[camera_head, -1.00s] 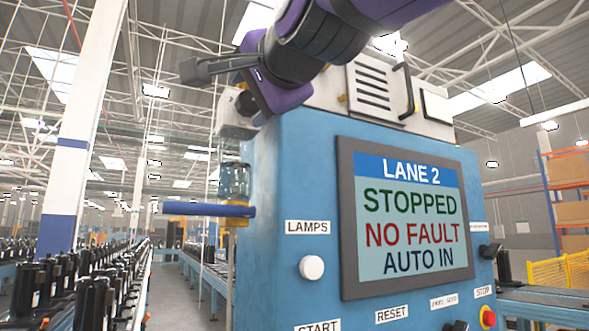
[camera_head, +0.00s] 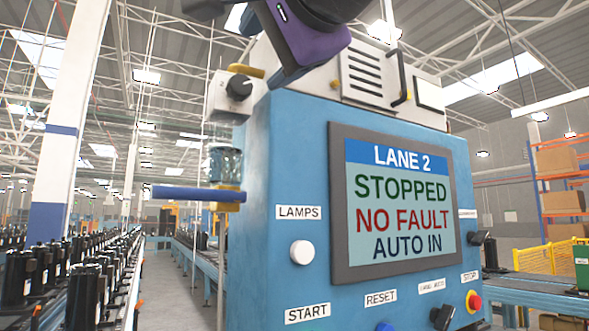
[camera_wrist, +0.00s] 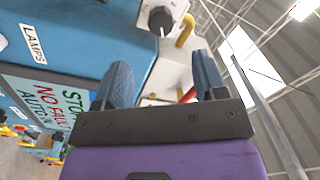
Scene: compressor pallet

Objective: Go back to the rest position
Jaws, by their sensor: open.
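My gripper (camera_head: 203,8) is at the top of the head view, above the left end of the blue control cabinet (camera_head: 262,160). Its fingertips are partly cut off by the frame edge. In the wrist view my gripper (camera_wrist: 163,78) shows two blue-grey fingers spread apart with nothing between them. Beyond them are a black knob (camera_wrist: 160,20) on a pale box and a yellow part (camera_wrist: 186,30). The knob (camera_head: 239,87) also shows in the head view, below my gripper and apart from it.
The cabinet's screen (camera_head: 397,205) reads LANE 2, STOPPED, NO FAULT, AUTO IN. A blue lever (camera_head: 195,195) sticks out left below a glass bowl (camera_head: 225,165). A white button (camera_head: 302,252) sits under LAMPS. Conveyors with black compressors (camera_head: 85,295) run at left.

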